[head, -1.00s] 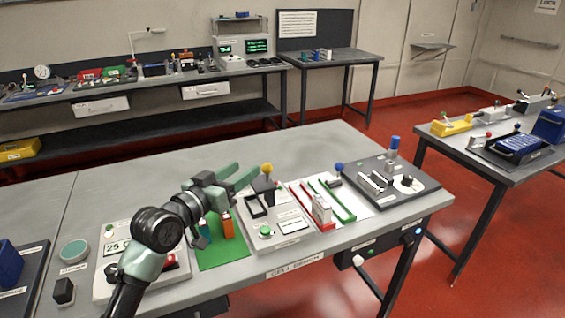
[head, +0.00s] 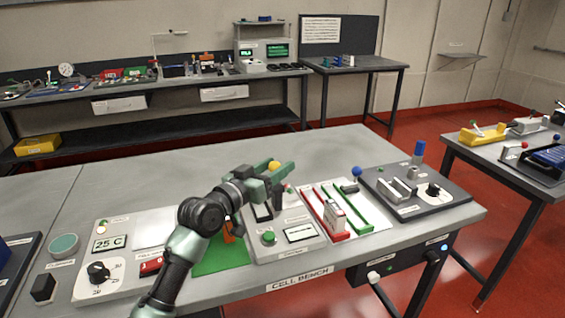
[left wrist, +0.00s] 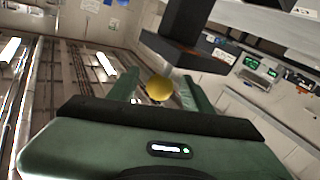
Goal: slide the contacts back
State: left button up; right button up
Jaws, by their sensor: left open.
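The yellow ball knob (head: 274,166) belongs to the cell tester (head: 283,240), a grey box with a green button, a display and a black frame. My left gripper (head: 279,172) is open at the knob, over the back of the tester. In the left wrist view the yellow knob (left wrist: 159,88) lies between the two green fingers, with space visible on both sides. I cannot tell whether a finger touches it. A black block on a post (left wrist: 187,50) is just beyond the fingers. The gripper hides part of the tester's slide. My right gripper is not in view.
Left of the tester is a green mat (head: 215,262) with an orange cell (head: 228,232), partly behind my arm. The back left of the bench is bare.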

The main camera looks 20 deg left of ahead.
pick_arm(q)
jog(key=x, duration=0.2)
jog(key=shift+w+d, duration=0.15)
jog(key=shift+w, duration=0.2)
grip_shut()
jog(key=shift+f, duration=0.1)
dwell(1.1)
